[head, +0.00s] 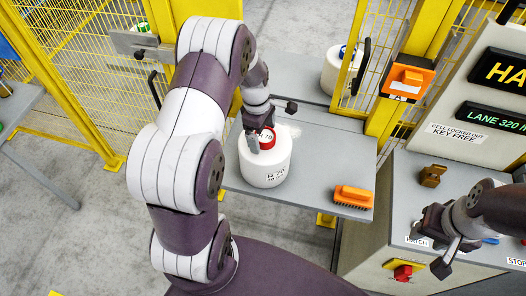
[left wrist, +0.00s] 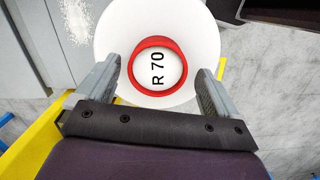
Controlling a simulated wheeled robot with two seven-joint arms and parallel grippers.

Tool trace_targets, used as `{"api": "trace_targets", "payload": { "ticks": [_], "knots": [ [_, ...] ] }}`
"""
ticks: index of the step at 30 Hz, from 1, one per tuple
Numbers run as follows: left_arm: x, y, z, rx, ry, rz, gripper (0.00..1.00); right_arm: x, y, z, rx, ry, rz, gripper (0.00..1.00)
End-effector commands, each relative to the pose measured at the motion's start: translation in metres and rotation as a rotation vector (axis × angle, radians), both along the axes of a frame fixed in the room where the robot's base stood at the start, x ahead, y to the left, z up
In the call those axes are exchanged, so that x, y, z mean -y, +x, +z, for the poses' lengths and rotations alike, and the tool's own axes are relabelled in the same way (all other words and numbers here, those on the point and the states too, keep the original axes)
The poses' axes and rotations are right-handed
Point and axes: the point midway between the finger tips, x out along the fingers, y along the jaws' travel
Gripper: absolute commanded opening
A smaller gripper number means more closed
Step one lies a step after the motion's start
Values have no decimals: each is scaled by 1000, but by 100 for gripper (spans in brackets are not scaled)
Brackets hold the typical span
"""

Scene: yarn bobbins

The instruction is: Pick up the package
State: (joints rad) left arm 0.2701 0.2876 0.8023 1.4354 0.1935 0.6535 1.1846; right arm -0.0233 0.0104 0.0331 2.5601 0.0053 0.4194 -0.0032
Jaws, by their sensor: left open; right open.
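A white yarn bobbin (head: 265,168) with a red-ringed core stands upright on the grey table in the head view. In the left wrist view the bobbin (left wrist: 115,25) is seen from above, its core face (left wrist: 158,72) reading "R 70". My left gripper (head: 266,125) is open over the top of this bobbin. In the left wrist view its two fingers lie to either side of the red ring; I cannot tell whether they touch it. My right gripper (head: 438,240) is open over the control cabinet at the right, away from the bobbin. I see no other clear package.
An orange brush (head: 353,197) lies at the table's (head: 320,160) front right. Another white bobbin (head: 331,77) stands behind, by the yellow fence (head: 70,85). A brown object (head: 432,176) and a red knob (head: 403,272) are on the cabinet (head: 400,190). White fluff (left wrist: 76,18) lies beside the bobbin.

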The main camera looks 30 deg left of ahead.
Motion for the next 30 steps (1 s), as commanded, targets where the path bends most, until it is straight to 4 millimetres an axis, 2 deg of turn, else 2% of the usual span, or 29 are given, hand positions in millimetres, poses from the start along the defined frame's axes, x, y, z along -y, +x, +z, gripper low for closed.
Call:
{"api": "trace_targets", "payload": {
  "ticks": [3, 4, 11, 12, 23, 30],
  "knots": [
    [0, 0, 0, 1, 0, -1, 94, 0, 0, -1, -1, 0, 0, 43],
    [0, 0, 0, 1, 0, -1, 88, 0, 0, -1, -1, 0, 0, 43],
    [0, 0, 0, 1, 0, 0, 13, 0, 0, -1, 0, 0, 0, 43],
    [0, 1, 0, 1, 0, 0, 0, 0, 0, -1, 0, 0, 0, 43],
    [0, 2, 3, 6, 1, 0, 0, 0, 0, -2, 0, 0, 0, 43],
    [0, 2, 18, 7, 1, 1, 0, 0, 0, -10, 0, 0, 0, 43]
  ]
}}
